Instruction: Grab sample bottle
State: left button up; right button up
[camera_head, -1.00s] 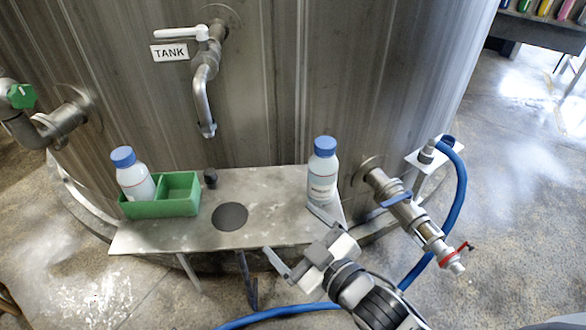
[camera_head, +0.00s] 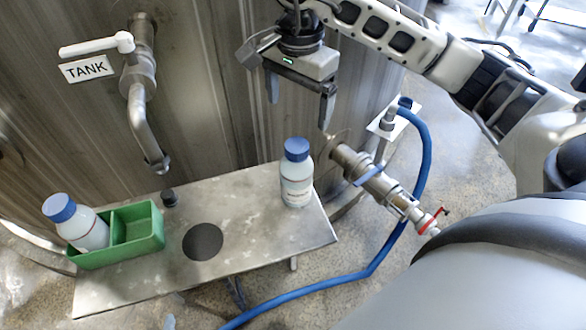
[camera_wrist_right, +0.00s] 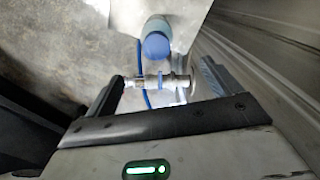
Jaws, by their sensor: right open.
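A white sample bottle with a blue cap (camera_head: 296,172) stands upright near the right end of the metal shelf (camera_head: 262,250). A second white bottle with a blue cap (camera_head: 78,222) leans in the left compartment of a green holder (camera_head: 121,240); the right compartment is empty. My right gripper (camera_head: 299,98) is open and empty, above the standing bottle with its fingers pointing down. In the right wrist view, a blue-capped bottle (camera_wrist_right: 156,44) shows beyond the open fingers (camera_wrist_right: 163,74). My left gripper is not in view.
The tank wall rises behind the shelf, with a tap (camera_head: 145,110) and a TANK label (camera_head: 87,69). A valve (camera_head: 375,180) and a blue hose (camera_head: 375,262) are right of the standing bottle. The shelf has a dark round disc (camera_head: 203,241) and a small black knob (camera_head: 169,197).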

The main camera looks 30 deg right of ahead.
aim_at(296, 143)
notch_tip(296, 143, down, 9)
jog(key=shift+a+f+p, duration=0.1)
jog(key=shift+p, duration=0.2)
jog(key=shift+s+a+f+p, duration=0.15)
jog(key=shift+f+p, duration=0.15)
jog(key=shift+f, duration=1.05)
jog(key=shift+s+f+p, duration=0.1)
jog(key=shift+f+p, duration=0.15)
jog(key=shift+f, duration=1.1)
jog(key=shift+c, duration=0.3)
jog(key=c, duration=1.5)
jog(key=shift+r, duration=0.1)
jog(key=shift+c, duration=1.4)
